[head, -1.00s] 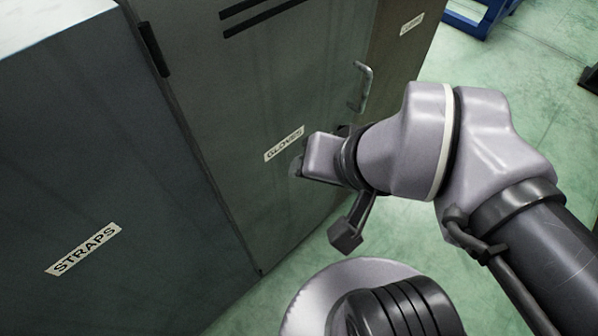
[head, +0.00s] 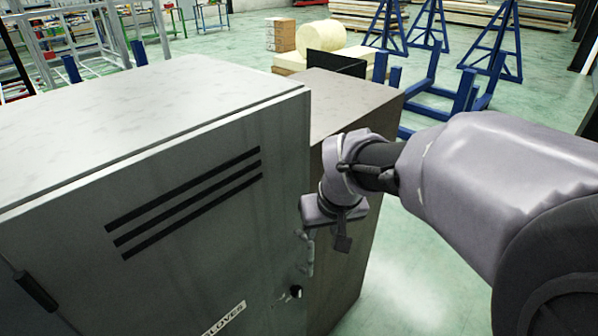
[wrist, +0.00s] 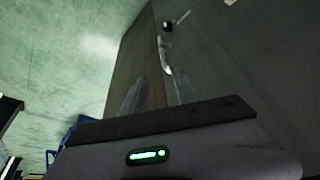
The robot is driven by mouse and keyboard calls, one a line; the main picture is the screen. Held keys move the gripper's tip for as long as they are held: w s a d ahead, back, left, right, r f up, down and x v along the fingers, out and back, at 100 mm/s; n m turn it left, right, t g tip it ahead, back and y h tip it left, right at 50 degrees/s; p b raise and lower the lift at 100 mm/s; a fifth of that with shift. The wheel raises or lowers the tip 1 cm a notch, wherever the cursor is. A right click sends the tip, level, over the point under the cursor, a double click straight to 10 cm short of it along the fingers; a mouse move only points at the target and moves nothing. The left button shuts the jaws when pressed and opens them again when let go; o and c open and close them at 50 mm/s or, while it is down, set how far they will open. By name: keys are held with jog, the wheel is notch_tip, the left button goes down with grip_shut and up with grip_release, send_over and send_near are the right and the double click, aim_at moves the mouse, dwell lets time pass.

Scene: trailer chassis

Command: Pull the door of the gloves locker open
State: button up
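The gloves locker's grey door (head: 190,260) has dark vent slots and a "GLOVES" label (head: 224,320), partly cut off at the bottom of the head view. The door looks shut. Its metal handle (head: 307,262) stands near the right edge, above a small dark lock (head: 295,291). My gripper (head: 308,226) is at the upper end of the handle. In the wrist view its two pale fingers (wrist: 156,92) are apart, and the handle (wrist: 166,60) shows in line with the gap between them. I cannot tell whether they touch it.
Blue steel stands (head: 440,95) and a stack of boxes and foam (head: 315,40) are further back. The green floor (head: 415,270) at the right is clear.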

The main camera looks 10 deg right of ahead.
jog(key=b, duration=0.2)
send_near(309, 255)
jog(key=b+x, duration=0.1)
jog(key=x, duration=0.3)
jog(key=b+x, duration=0.1)
jog(key=x, duration=0.3)
jog(key=b+x, duration=0.2)
jog(key=x, duration=0.3)
jog(key=shift+w+d+r, duration=0.15)
jog(key=shift+w+d, duration=0.1)
grip_shut()
dwell(0.4)
